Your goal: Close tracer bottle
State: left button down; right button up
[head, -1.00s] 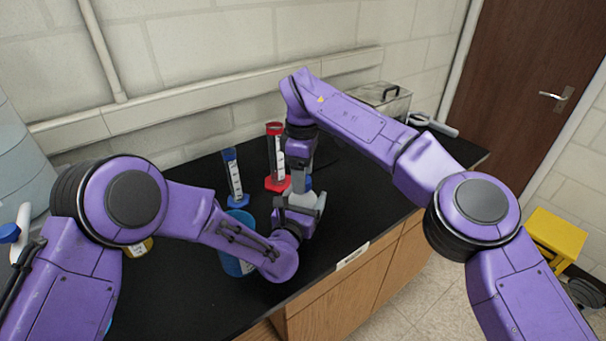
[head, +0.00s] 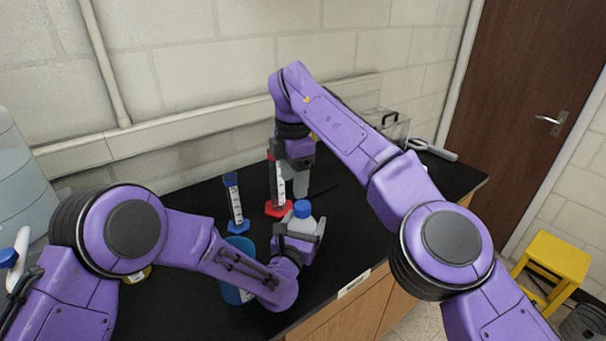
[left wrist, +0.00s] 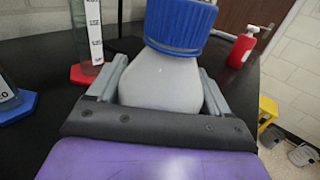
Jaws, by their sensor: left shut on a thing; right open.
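The tracer bottle is a white bottle (head: 300,225) with a blue cap (head: 302,208). It stands near the front of the black bench. My left gripper (head: 301,232) is shut around its body. In the left wrist view the bottle body (left wrist: 160,80) sits between the two grey fingers, and the blue cap (left wrist: 181,25) is on its neck. I cannot tell how tight the cap is. My right gripper (head: 292,185) is open above and behind the bottle, apart from the cap, with its fingers pointing down.
A red-based cylinder (head: 277,208) and a blue-based cylinder (head: 236,210) stand behind and left of the bottle. A blue container (head: 237,292) is partly behind my left forearm. A metal box (head: 397,128) sits at the back right. The bench's front edge is close.

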aim_at(303, 204)
jog(key=n, duration=0.3)
jog(key=shift+d+r, duration=0.15)
jog(key=shift+r, duration=0.05)
pick_arm(q)
jog(key=shift+w+d, duration=0.1)
pick_arm(e)
jog(key=n, duration=0.2)
jog(key=d+n, duration=0.1)
jog(key=n, duration=0.2)
jog(key=shift+w+r, duration=0.15)
jog(key=shift+r, duration=0.05)
jog(key=n, duration=0.4)
jog(key=shift+d+r+n, duration=0.1)
jog(key=shift+d+n, duration=0.2)
jog(key=shift+d, duration=0.05)
jog(key=n, duration=0.3)
notch_tip(303, 204, down, 7)
jog(key=shift+d+r, duration=0.1)
jog(key=shift+r, duration=0.05)
jog(key=shift+f, duration=0.7)
